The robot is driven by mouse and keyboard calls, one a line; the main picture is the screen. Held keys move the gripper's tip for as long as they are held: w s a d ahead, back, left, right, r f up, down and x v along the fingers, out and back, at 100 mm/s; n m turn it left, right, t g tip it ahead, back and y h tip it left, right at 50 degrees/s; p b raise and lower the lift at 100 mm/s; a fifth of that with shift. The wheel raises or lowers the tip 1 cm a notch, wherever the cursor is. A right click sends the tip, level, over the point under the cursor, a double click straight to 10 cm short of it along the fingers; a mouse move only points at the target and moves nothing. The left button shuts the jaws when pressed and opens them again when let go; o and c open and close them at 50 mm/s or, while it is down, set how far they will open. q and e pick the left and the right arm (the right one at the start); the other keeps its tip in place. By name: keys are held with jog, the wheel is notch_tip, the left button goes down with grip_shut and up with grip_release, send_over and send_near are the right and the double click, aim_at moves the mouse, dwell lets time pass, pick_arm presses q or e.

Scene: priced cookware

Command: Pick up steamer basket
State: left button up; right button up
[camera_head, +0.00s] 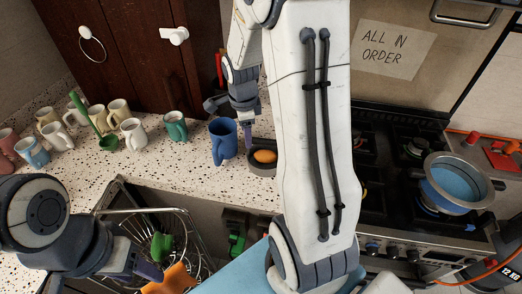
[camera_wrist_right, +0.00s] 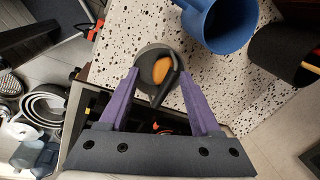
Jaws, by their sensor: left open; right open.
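No thing is plainly marked as the steamer basket. A small dark grey round dish (camera_head: 256,166) with an orange-brown oval item (camera_head: 265,156) in it sits on the speckled counter. In the head view my right gripper (camera_head: 246,128) hangs above the dish. My left gripper (camera_head: 143,266) is open and empty at lower left, by a wire rack.
A blue mug (camera_head: 223,140) stands just left of the dish. Several mugs (camera_head: 133,134) line the counter (camera_head: 190,180) further left. A metal pot with a blue inside (camera_head: 455,183) sits on the stove at right. The wire rack (camera_head: 185,225) holds green and orange items. My arm hides the middle.

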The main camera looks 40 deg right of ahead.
aim_at(264, 139)
jog(key=d+m, duration=0.1)
jog(key=d, duration=0.1)
jog(key=d+f+m, duration=0.1)
jog(key=d, duration=0.1)
jog(key=d+f+m, duration=0.1)
jog(key=d+m, duration=0.1)
jog(key=shift+s, duration=0.15)
jog(key=f, duration=0.2)
jog(key=f+p, duration=0.1)
jog(key=shift+w+d+f, duration=0.2)
jog(key=shift+d+f, duration=0.05)
jog(key=shift+f, duration=0.05)
jog(key=f, duration=0.1)
jog(key=f+p, duration=0.1)
jog(key=f, duration=0.3)
jog(key=shift+w+d+p, duration=0.15)
jog(key=shift+d+p, duration=0.25)
jog(key=shift+w+d+f, duration=0.1)
jog(key=shift+w+f, duration=0.05)
jog(key=shift+f, duration=0.4)
grip_shut()
